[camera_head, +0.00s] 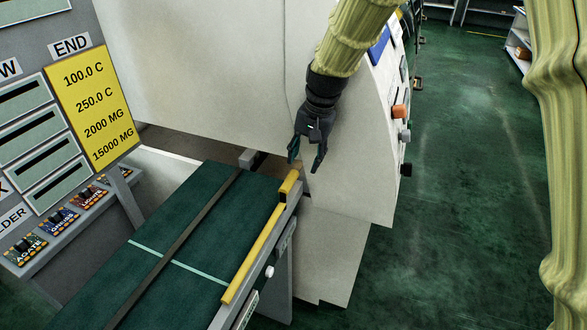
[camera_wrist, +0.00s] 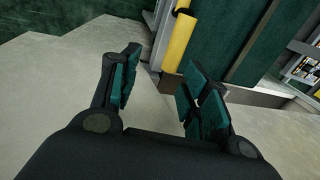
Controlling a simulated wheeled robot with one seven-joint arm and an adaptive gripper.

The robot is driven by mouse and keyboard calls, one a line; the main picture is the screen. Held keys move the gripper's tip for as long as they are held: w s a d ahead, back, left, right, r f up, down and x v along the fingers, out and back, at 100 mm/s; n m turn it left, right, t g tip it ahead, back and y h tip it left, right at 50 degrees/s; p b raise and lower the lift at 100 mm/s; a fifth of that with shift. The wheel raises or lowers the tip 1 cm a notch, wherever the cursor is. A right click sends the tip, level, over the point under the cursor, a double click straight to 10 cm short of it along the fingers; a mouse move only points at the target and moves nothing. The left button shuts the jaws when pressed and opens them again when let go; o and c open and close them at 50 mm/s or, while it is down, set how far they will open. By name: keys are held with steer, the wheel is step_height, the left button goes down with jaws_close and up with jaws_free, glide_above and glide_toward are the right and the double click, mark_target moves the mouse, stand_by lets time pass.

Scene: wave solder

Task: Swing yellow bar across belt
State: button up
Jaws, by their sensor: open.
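The yellow bar (camera_head: 258,249) lies along the right edge of the green belt (camera_head: 196,215), lengthwise with it, not across it. Its far end is a thicker yellow block near the machine. My gripper (camera_head: 305,162) is open and empty, above and just beyond that far end, in front of the machine's white side. In the wrist view my gripper's fingers (camera_wrist: 160,85) are spread, and the yellow bar (camera_wrist: 178,42) shows beyond them, between the fingertips. The belt (camera_wrist: 222,40) is to its right there. I see no contact between fingers and bar.
The large white machine (camera_head: 210,70) stands behind the belt. An orange knob (camera_head: 399,111) and dark knobs stick out on its right side. A yellow sign (camera_head: 93,103) and a shelf of labelled circuit boards (camera_head: 61,221) are at the left. Green floor (camera_head: 455,190) is open at the right.

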mark_target(293, 175)
steer(key=shift+w+a+f+p, duration=0.2)
steer(key=shift+a+f+p, duration=0.35)
steer(key=shift+f, duration=0.65)
steer(key=shift+w+a+f+p, duration=0.15)
steer(key=shift+a+f+p, duration=0.4)
steer(key=shift+f, duration=0.6)
steer(key=shift+w+a+f+p, duration=0.2)
steer(key=shift+a+f+p, duration=0.3)
steer(key=shift+f, duration=0.7)
jaws_close()
